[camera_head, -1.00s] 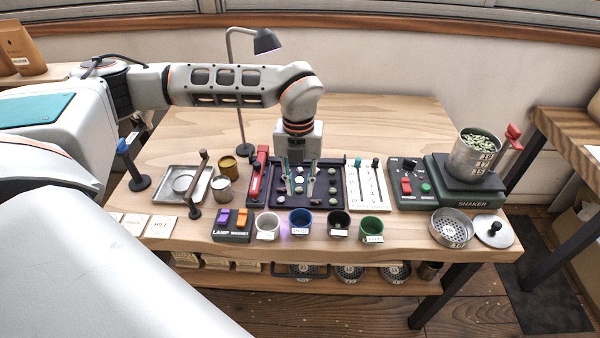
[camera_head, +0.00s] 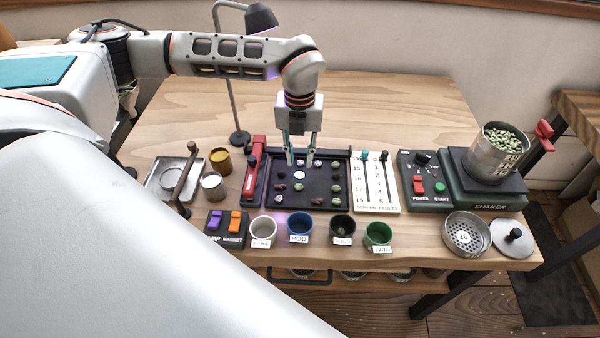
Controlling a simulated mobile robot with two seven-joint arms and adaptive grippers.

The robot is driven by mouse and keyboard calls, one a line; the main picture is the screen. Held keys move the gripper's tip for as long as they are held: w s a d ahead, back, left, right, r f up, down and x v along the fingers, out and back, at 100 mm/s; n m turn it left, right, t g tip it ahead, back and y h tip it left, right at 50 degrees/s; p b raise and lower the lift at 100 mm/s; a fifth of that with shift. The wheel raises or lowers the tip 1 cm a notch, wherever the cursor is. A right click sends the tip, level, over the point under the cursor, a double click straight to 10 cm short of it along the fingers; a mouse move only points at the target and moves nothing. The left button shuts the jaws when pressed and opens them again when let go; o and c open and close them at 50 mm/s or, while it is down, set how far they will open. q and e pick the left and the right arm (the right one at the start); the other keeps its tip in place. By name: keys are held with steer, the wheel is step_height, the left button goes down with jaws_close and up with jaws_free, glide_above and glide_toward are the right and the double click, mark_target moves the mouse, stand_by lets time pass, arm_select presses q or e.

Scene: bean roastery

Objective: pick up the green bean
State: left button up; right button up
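Several small beans lie spaced out on the dark tray (camera_head: 326,206). Some look greenish, such as a green bean (camera_head: 298,187) left of the middle and another green bean (camera_head: 336,190) at the right; which one is meant I cannot tell. A pale round spot shows near the tray's middle. My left gripper (camera_head: 300,164) points down over the tray's back part, its two fingers apart with nothing visible between them. Its fingers hide part of the back row. My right gripper is out of view.
White, blue, dark and green cups (camera_head: 378,235) stand in front of the tray. A red-handled tool (camera_head: 254,168) is at its left, a slider board (camera_head: 376,182) at its right. The shaker (camera_head: 484,190) carries a pot of beans (camera_head: 497,151). A lamp (camera_head: 262,18) stands behind.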

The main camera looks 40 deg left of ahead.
mark_target(300, 172)
arm_select(q)
step_height(300, 172, down, 5)
steer(key=shift+s+d+r, duration=0.1)
steer(key=shift+r, duration=0.1)
steer(key=c, duration=0.4)
steer(key=shift+r, duration=0.1)
steer(key=shift+c, duration=0.2)
